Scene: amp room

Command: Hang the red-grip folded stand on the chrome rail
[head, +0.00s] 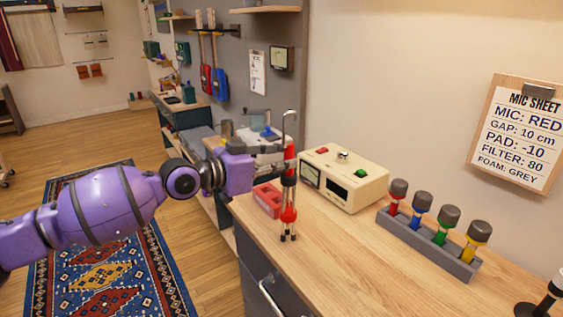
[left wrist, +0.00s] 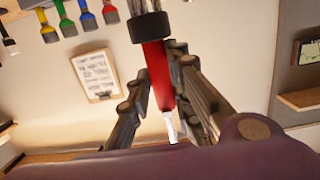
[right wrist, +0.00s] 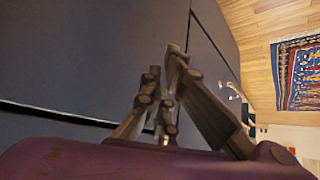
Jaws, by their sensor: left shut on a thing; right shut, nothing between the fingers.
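The red-grip folded stand (head: 289,205) is upright in the head view, with a silver hook at its top, a red grip, black bands and folded legs below. My left gripper (head: 283,162) is shut on its red grip from the left. The stand's feet appear over the wooden counter; I cannot tell whether they touch it. In the left wrist view the red grip (left wrist: 158,75) lies between the fingers (left wrist: 160,100). My right gripper (right wrist: 165,90) is shut and empty in front of a dark grey panel. I cannot make out the chrome rail with certainty.
On the wooden counter (head: 340,260) are a cream device (head: 345,180), a red tray (head: 267,199) and a grey rack (head: 425,245) of several colour-banded microphones. A mic sheet (head: 520,132) hangs on the right wall. The front middle of the counter is clear.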

